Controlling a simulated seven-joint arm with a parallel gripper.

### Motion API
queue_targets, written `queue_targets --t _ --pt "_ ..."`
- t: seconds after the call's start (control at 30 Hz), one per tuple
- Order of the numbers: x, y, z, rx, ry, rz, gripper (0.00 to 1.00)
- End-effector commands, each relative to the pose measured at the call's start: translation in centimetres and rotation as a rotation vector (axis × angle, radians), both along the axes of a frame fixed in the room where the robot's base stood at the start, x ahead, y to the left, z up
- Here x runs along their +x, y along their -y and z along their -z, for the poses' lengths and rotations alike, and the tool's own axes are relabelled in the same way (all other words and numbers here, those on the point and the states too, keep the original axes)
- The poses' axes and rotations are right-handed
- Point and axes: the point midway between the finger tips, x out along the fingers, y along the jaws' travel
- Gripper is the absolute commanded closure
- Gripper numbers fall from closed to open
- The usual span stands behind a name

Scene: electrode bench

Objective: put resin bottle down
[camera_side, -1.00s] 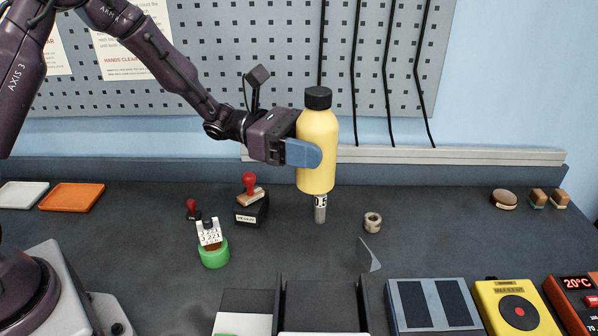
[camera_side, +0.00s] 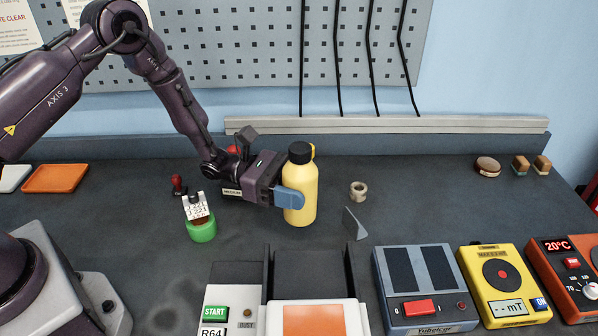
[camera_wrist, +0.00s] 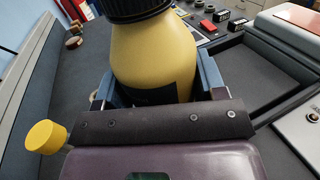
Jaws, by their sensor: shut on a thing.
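The resin bottle (camera_side: 303,178) is yellow with a black cap and is upright in the side view. My gripper (camera_side: 288,197) is shut on its body from the left, with a blue finger across the front. The bottle's base is at or very close to the dark bench top (camera_side: 330,260); I cannot tell if it touches. In the wrist view the bottle (camera_wrist: 155,55) fills the middle, between the blue fingers, with a dark label low on its side.
A grey metal angle piece (camera_side: 354,223) and a beige ring (camera_side: 358,189) stand right of the bottle. A green round holder (camera_side: 202,229) with a tag is at left. A dark-walled tray (camera_side: 350,270) and instruments (camera_side: 425,285) stand in front.

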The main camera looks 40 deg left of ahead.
Motion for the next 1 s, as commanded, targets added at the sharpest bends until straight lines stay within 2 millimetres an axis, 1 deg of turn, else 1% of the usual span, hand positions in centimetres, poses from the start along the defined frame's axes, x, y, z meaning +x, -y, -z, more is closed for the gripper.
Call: queue_targets --t 0.3,0.5,0.7,1.0 --pt "0.0 0.1 3.3 -0.002 0.0 0.001 0.81" --pt "0.0 0.0 4.9 -0.002 0.002 0.0 0.81" --pt "0.0 0.0 5.6 -0.002 0.003 0.001 0.81" --pt "0.0 0.0 5.7 -0.002 0.003 0.0 0.81"
